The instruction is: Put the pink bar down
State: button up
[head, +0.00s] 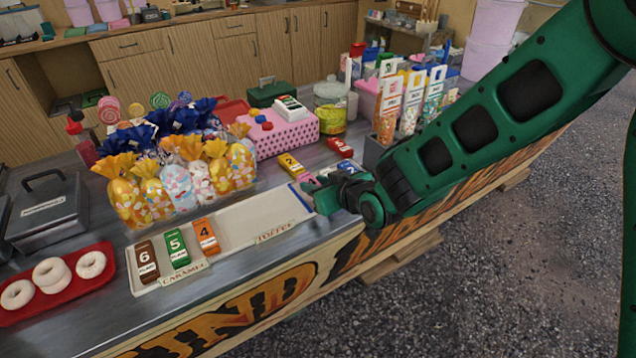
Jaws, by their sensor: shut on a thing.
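My gripper (318,190) is at the end of my green arm, low over the counter at the right end of the white tray (250,218). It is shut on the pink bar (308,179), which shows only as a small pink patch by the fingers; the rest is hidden. I cannot tell whether the bar touches the counter. The tray's left part, labelled CARAMEL, holds a brown bar 6 (147,262), a green bar 5 (177,249) and an orange bar 4 (206,236). Its part labelled TOFFEE is bare.
A yellow bar 2 (291,164), a red bar (340,147) and a dark blue bar (349,167) lie just behind my gripper. Wrapped sweets (200,178) stand behind the tray. A pink box (284,136) is farther back. A red doughnut tray (62,308) is at left.

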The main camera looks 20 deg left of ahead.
jog(key=shift+f, duration=0.35)
jog(key=o, duration=1.1)
jog(key=shift+r, duration=0.1)
jog(key=shift+r, duration=0.25)
jog(key=v, duration=1.2)
jog(key=shift+s+r, duration=0.1)
jog(key=shift+r, duration=0.15)
jog(key=shift+d, duration=0.1)
